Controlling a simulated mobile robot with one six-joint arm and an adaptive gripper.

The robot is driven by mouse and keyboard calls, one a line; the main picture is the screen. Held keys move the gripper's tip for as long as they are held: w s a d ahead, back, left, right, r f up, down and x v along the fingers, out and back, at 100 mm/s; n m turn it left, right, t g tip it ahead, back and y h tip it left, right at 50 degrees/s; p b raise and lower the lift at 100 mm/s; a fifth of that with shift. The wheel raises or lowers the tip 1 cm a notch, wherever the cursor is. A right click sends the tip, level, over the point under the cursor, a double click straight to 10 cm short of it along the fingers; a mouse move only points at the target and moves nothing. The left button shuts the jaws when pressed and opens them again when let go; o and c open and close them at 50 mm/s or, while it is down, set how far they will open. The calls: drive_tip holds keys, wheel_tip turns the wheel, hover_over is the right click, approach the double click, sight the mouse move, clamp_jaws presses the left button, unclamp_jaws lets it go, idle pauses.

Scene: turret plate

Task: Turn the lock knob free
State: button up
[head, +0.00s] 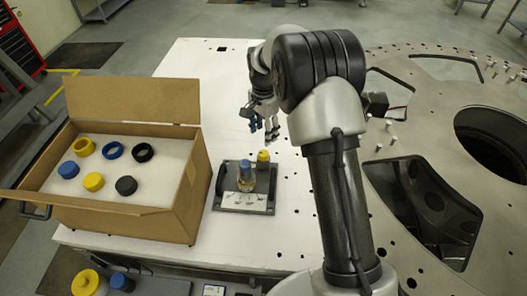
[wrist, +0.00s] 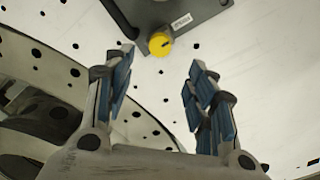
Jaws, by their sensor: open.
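The yellow lock knob (head: 263,156) stands at the back right corner of a dark grey fixture (head: 226,190) on the white table. In the wrist view the yellow knob (wrist: 160,45) shows a small dark mark, beside a white label on the grey block (wrist: 185,22). My gripper (head: 265,131) is above and behind the fixture in the head view. In the wrist view my gripper (wrist: 161,66) is open and empty, with blue-padded fingers apart. The knob appears beyond the fingertips, between their lines, not touched.
An open cardboard box (head: 150,222) with several coloured rings and caps is at left. A large round metal plate (head: 440,90) with holes and openings lies at right.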

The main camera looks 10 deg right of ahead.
sight(264, 153)
wheel_tip(264, 153, down, 10)
drive_tip(key=shift+f, duration=0.25)
drive_tip(key=shift+c, duration=0.5)
drive_tip(key=c, duration=1)
